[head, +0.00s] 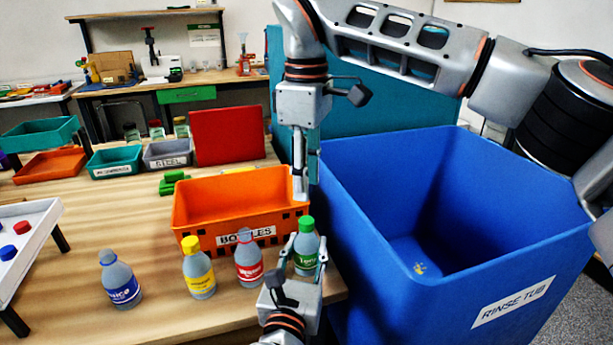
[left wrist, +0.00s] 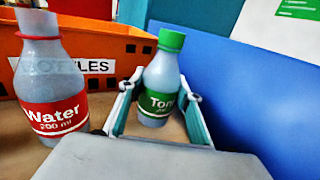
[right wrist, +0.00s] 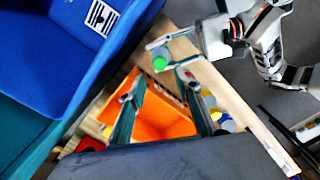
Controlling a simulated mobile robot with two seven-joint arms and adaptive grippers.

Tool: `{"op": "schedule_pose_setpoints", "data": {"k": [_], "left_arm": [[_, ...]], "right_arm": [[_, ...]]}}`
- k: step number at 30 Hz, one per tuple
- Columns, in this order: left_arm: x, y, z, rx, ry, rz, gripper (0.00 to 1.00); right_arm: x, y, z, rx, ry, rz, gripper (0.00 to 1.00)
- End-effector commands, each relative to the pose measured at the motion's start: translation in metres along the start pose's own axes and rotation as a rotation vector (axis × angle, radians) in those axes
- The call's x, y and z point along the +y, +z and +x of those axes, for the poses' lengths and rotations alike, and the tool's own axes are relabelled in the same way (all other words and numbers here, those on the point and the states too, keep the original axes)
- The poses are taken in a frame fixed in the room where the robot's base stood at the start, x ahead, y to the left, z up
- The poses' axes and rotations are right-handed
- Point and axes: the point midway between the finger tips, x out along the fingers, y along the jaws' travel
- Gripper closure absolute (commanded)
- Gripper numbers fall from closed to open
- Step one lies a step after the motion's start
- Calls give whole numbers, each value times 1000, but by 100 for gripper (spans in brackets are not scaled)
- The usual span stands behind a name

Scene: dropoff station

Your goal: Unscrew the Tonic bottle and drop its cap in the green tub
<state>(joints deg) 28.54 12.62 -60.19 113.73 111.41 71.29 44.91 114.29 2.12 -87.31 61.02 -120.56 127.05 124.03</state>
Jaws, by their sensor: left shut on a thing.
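The Tonic bottle (head: 306,252) stands upright at the table's front right, its green cap (head: 306,225) on. It also shows in the left wrist view (left wrist: 160,85). My left gripper (head: 303,262) is shut around its body, one finger on each side. My right gripper (head: 300,190) points down by the right end of the orange crate, behind the bottle and above its cap. In the right wrist view its fingers (right wrist: 160,80) are apart and empty, the cap (right wrist: 160,63) just beyond them. A teal-green tub (head: 115,160) with a label stands at the back left.
An orange crate (head: 195,235) labelled BOTTLES is behind the bottles. Water (head: 248,262), yellow-capped (head: 198,270) and blue-labelled (head: 121,285) bottles stand left of Tonic. A white tray (head: 45,225) holds red and blue caps. A large blue rinse tub (head: 420,310) is at right.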

Motion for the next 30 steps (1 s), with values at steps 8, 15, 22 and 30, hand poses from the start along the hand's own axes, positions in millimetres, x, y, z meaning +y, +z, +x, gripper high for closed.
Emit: {"op": "schedule_pose_setpoints", "data": {"k": [8, 15, 22, 30], "left_arm": [[0, 0, 0, 0, 0, 0, 100], [0, 0, 0, 0, 0, 0, 100], [0, 0, 0, 0, 0, 0, 100], [0, 0, 0, 0, 0, 0, 100]], "right_arm": [[0, 0, 4, -1, -2, 150, 67], [-1, 0, 35, -2, -4, 152, 67], [0, 0, 66, -1, -3, 151, 67], [0, 0, 80, 1, 0, 151, 67]]}}
